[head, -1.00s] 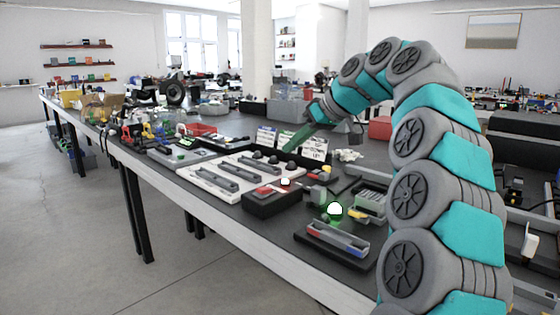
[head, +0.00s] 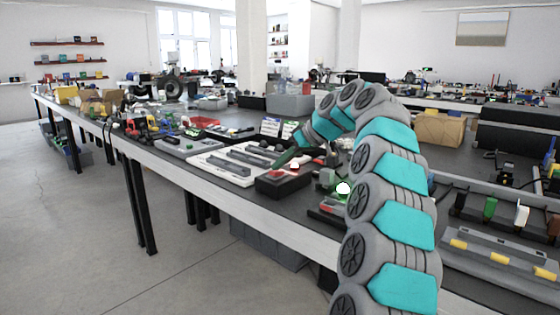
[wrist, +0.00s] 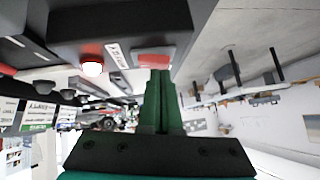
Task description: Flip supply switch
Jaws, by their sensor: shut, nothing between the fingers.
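The supply switch is a red rocker (wrist: 155,54) on a black box (wrist: 110,22) in the wrist view, beside a pale label. A red domed lamp (wrist: 92,67) glows on the same box. In the head view the black box (head: 284,187) sits near the table's front edge, its lamp (head: 295,166) at the back. My gripper (wrist: 160,73) has green fingers, shut and empty, with tips at the rocker's edge. I cannot tell whether they touch it.
A white panel with grey bars (head: 222,171) lies left of the box. A bright green-white lamp (head: 343,188) stands to the right, close to my arm. Small cards (head: 271,127) stand behind. The floor in front of the table is clear.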

